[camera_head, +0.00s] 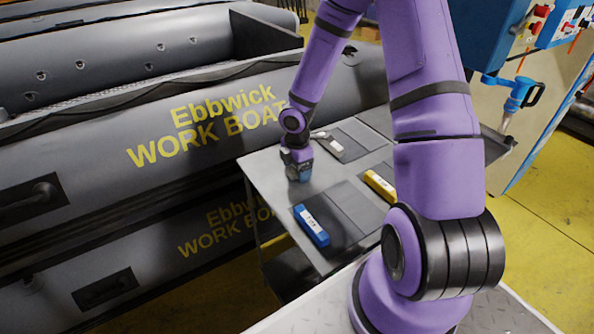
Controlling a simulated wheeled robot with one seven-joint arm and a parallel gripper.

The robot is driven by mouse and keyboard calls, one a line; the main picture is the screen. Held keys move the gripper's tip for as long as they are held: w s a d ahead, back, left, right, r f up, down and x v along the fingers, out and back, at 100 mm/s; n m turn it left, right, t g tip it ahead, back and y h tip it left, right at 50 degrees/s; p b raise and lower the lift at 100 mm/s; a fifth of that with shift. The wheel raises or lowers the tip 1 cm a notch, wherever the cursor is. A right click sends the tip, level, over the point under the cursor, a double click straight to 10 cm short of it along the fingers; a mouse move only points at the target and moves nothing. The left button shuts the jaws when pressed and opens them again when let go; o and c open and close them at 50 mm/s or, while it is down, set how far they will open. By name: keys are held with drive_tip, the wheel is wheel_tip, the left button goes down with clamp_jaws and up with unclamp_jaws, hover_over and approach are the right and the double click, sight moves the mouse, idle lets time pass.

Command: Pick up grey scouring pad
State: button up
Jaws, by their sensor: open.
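My gripper (299,175) points down at the left part of the grey metal table (262,173), its tip low over or at the tabletop. It is open. The gap between its fingers is too small to make out. I cannot single out the grey scouring pad; it may be hidden by my gripper or blend with the grey table. Dark grey flat patches lie on the table, one near the front (352,207) and one at the back (352,140), and I cannot tell whether either is a pad.
A blue labelled block (311,226) lies at the table's front left. A yellow block (380,186) lies to the right, partly behind my arm. A small white item (331,142) is at the back. Stacked grey inflatable boats (110,150) stand close along the left.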

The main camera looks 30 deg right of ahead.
drive_tip(key=shift+c, duration=0.3)
drive_tip(key=c, duration=0.9)
drive_tip(key=shift+r, duration=0.1)
drive_tip(key=shift+r, duration=0.6)
wheel_tip(320, 180, up, 2)
drive_tip(key=shift+d+r, duration=0.1)
drive_tip(key=shift+r, duration=0.15)
drive_tip(key=s+d, duration=0.2)
drive_tip(key=d, duration=0.2)
drive_tip(key=s+d, duration=0.2)
drive_tip(key=d, duration=0.3)
drive_tip(key=s+d+r, duration=0.1)
drive_tip(key=s+d, duration=0.2)
drive_tip(key=d, duration=0.2)
drive_tip(key=shift+s, duration=0.1)
